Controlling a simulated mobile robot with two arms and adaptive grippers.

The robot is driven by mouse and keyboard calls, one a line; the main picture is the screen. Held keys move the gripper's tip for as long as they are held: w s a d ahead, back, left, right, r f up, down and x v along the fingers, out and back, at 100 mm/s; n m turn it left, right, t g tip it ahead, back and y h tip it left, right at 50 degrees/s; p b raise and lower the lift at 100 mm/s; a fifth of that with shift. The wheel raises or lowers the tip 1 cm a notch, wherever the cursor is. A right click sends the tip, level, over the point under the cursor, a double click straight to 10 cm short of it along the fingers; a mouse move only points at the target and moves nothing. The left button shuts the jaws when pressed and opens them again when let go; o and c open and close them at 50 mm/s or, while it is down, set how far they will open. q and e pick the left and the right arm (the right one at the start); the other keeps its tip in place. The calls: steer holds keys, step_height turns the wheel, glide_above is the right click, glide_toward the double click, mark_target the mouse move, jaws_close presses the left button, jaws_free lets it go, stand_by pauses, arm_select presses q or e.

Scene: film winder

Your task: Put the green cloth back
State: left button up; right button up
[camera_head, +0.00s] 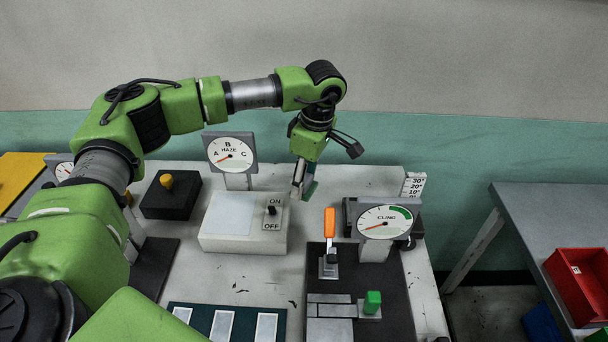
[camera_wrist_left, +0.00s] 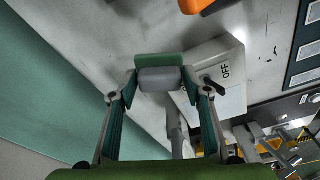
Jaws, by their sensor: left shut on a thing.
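My left gripper (camera_head: 303,190) hangs fingers down, just right of the white box with the ON/OFF switch. In the left wrist view, the gripper (camera_wrist_left: 160,82) is shut on a piece with a green pad, the green cloth (camera_wrist_left: 158,59), along its far side and a grey rounded body (camera_wrist_left: 160,80) between the fingers. In the head view, the green cloth (camera_head: 310,188) shows only as a small green patch beside the fingertips. The piece appears to be above the table; the exact gap cannot be told. My right gripper is not in view.
The white ON/OFF box (camera_head: 243,221) stands left of the gripper, with the HAZE dial (camera_head: 231,153) behind it. The CLING dial (camera_head: 385,222) and an orange-handled lever (camera_head: 330,222) stand to the right. A green button (camera_head: 372,302) is at the front. Bare table (camera_head: 340,180) lies at the back right.

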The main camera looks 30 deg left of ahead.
mark_target(311, 189)
arm_select(q)
steer(key=shift+f+b, duration=0.55)
steer(key=shift+f, duration=0.1)
steer(key=o, duration=1.2)
steer(key=shift+c, duration=0.2)
steer(key=shift+r, duration=0.15)
steer(key=shift+r+p, duration=0.35)
steer(key=shift+p, duration=0.05)
step_height(311, 189, up, 12)
steer(key=d+b, duration=0.2)
steer(key=shift+b, duration=0.35)
steer(key=shift+a, duration=0.1)
